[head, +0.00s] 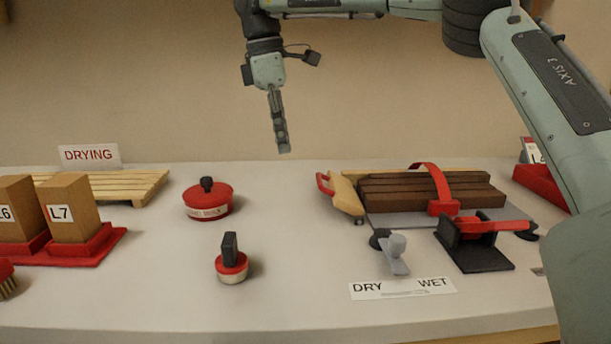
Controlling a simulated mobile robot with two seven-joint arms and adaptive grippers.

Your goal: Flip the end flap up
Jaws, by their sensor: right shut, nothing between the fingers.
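The end flap appears to be the tan wooden panel (347,196) with a red handle (324,184) at the left end of the dark slatted wooden block (400,192). It leans at an angle, with its lower edge near the bench. My right gripper (283,150) is shut and empty. It points down in the air, above and to the left of the flap, apart from it. A red strap (438,180) arches over the block. My left gripper is out of view.
A red lidded tin (208,202) and a smaller red-topped pot (231,265) stand left of the flap. A grey lever (396,252) and a black bracket with a red handle (478,245) stand in front. A DRY/WET label (403,288) lies at the front.

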